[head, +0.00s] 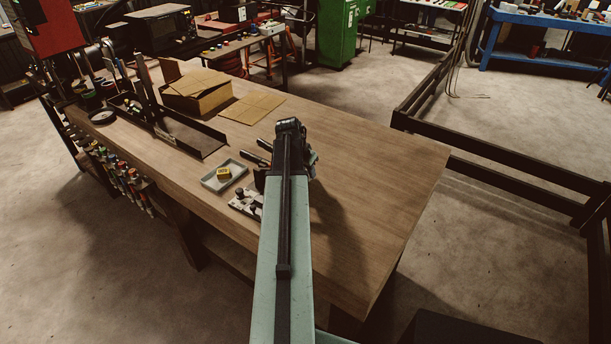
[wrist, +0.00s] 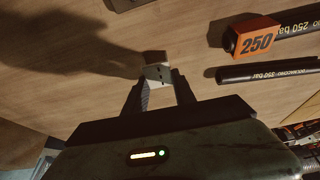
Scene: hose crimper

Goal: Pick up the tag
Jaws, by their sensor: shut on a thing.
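In the wrist view my gripper (wrist: 159,84) is shut on a small pale tag (wrist: 155,58), held between the fingertips. The tag has a light upper edge and a greyer face with small dark marks. In the head view my arm hides the fingers and the tag.
Right of my gripper lie a black hose (wrist: 268,71) marked 350 bar and another with an orange 250 block (wrist: 254,38). In the head view a grey tray (head: 208,184) holds a yellow item (head: 224,174). A cardboard box (head: 196,94) stands farther back. The bench's right side is clear.

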